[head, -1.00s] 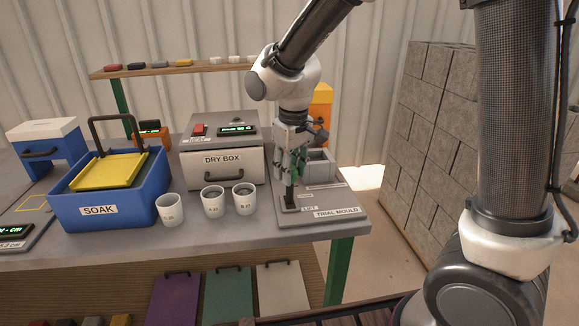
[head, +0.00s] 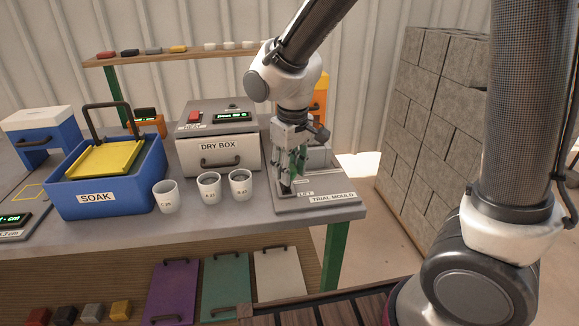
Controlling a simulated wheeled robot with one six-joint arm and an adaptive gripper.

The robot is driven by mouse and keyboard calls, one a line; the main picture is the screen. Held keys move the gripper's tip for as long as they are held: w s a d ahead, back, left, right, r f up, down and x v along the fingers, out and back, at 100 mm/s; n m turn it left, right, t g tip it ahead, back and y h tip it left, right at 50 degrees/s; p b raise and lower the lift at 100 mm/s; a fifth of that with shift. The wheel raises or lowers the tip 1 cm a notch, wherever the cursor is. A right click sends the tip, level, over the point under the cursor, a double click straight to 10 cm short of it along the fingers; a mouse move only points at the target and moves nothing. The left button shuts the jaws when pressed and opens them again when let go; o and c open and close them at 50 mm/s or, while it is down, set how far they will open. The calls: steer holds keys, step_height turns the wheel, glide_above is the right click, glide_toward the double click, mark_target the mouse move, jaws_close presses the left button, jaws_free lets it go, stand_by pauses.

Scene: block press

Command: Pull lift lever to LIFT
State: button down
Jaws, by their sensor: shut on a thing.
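The trial mould (head: 334,198) is a grey plate with a block-like body, at the right end of the workbench. Its lift lever (head: 285,188) is a dark upright piece rising from the plate's left part, beside the small LIFT label (head: 306,192). My gripper (head: 289,172), with green fingers, points down over the plate and is shut on the lever's upper part. The fingers and wrist hide the lever's top and much of the mould body behind. I cannot tell the lever's exact tilt.
Several white cups (head: 209,187) stand left of the mould plate, with the dry box (head: 219,152) behind them. The blue soak tub (head: 110,182) is further left. Stacked grey blocks (head: 425,110) stand right of the bench.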

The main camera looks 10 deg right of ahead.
steer(key=shift+s+d+f, duration=0.15)
steer(key=shift+s+f, duration=0.2)
steer(key=shift+s, duration=0.15)
steer(key=c, duration=1.3)
jaws_free()
steer(key=o, duration=0.3)
steer(key=shift+s, duration=0.1)
steer(key=shift+o, duration=0.3)
steer(key=shift+r, duration=0.15)
steer(key=shift+a+r, duration=0.2)
steer(key=shift+r, duration=0.3)
step_height(320, 180, up, 11)
steer(key=s, duration=0.1)
steer(key=shift+d, duration=0.15)
